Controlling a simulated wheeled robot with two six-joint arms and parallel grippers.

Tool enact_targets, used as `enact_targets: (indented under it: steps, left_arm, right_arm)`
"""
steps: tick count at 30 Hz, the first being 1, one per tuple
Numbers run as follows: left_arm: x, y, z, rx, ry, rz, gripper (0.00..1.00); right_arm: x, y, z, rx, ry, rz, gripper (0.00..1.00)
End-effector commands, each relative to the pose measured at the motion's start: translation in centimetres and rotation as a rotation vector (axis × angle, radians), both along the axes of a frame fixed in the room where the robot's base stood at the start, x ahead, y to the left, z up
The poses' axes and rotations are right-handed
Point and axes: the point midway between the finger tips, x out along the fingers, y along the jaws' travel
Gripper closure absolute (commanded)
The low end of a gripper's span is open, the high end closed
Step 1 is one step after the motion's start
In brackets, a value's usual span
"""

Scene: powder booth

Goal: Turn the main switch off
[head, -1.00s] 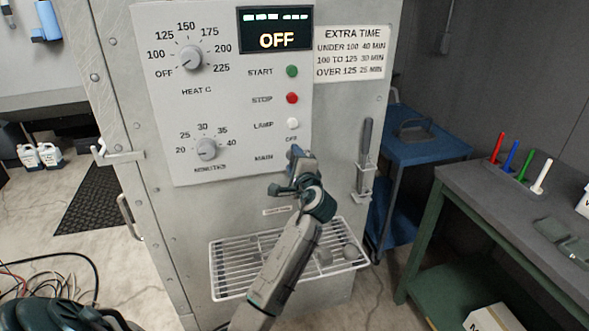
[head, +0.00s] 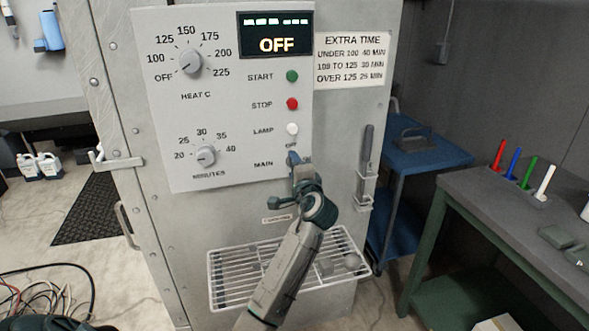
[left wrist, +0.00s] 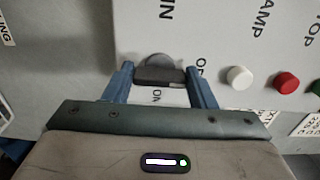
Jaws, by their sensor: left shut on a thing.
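The main switch (left wrist: 158,68) is a small grey knob with a dark bar-like grip on the pale control panel (head: 225,120). In the left wrist view it sits between the two blue fingers of my left gripper (left wrist: 162,85), which is shut on it. The bar lies across that view, its right end towards the OFF label; the ON label is below it. In the head view my left gripper (head: 297,163) is at the panel's lower right, beside the word MAIN, and hides the knob. My right gripper is not in view.
A white lamp button (head: 292,129), red stop button (head: 292,104) and green start button (head: 292,76) sit above the switch. The display (head: 276,34) reads OFF. A wire shelf (head: 235,275) juts out below. A dark handle (head: 366,150) is at the right.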

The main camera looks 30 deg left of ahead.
Motion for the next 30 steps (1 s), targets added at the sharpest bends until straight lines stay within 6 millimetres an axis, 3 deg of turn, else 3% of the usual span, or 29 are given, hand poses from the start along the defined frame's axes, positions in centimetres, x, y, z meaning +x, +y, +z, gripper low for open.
enact_targets:
  steps: [1, 3, 4, 14, 30]
  left_arm:
    - [0.0, 0.0, -0.2, -0.004, 0.002, 0.001, 0.43]
    - [0.0, 0.0, -0.2, -0.003, 0.003, 0.001, 0.3]
    - [0.0, 0.0, -0.2, -0.003, 0.003, 0.0, 0.27]
    - [-0.2, -0.3, -0.2, -0.002, 0.001, -0.001, 0.27]
    - [-6.1, -7.2, -0.3, -0.006, 0.001, -0.001, 0.27]
  right_arm:
    - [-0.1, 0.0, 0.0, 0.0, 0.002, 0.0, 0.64]
    - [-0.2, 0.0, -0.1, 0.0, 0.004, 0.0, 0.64]
    - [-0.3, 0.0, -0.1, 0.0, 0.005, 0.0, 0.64]
    - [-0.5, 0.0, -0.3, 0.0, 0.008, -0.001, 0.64]
    - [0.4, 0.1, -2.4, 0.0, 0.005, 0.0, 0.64]
